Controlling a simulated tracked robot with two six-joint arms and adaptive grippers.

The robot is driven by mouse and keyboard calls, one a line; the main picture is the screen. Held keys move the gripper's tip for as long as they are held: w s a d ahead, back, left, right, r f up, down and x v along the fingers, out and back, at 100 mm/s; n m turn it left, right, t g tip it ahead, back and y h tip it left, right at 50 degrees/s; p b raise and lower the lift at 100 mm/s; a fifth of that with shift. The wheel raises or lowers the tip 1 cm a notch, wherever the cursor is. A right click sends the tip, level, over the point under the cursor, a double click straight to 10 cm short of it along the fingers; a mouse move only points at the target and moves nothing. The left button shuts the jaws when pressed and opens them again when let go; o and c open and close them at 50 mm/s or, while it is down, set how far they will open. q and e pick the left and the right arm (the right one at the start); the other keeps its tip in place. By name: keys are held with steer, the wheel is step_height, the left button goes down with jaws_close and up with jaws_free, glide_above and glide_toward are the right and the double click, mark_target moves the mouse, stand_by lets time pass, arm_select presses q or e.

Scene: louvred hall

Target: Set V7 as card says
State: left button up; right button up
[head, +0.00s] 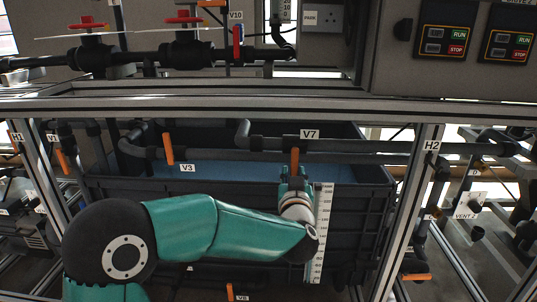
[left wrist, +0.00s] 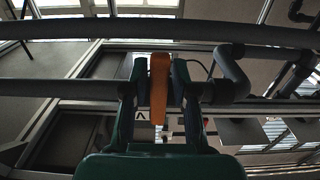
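The V7 valve has an orange lever (head: 295,160) that hangs straight down, across its horizontal grey pipe, under the white V7 label (head: 310,134). My left gripper (head: 293,180) is at the lever's lower part in the head view. In the left wrist view the orange lever (left wrist: 159,88) stands between the two fingers of my left gripper (left wrist: 160,80). The fingers are close on both sides; whether they press on it I cannot tell. My right gripper is not in view. No readable instruction card shows.
A dark bin (head: 350,225) and a vertical scale (head: 321,235) are behind and beside my gripper. A frame post (head: 415,200) stands right; a metal beam (head: 230,104) crosses above.

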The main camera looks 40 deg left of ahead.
arm_select(q)
steer(key=shift+o, duration=1)
steer(key=shift+r, duration=0.1)
steer(key=shift+s, duration=0.1)
steer(key=v, duration=0.6)
steer(key=shift+s+d, duration=0.25)
steer(key=shift+s, duration=0.05)
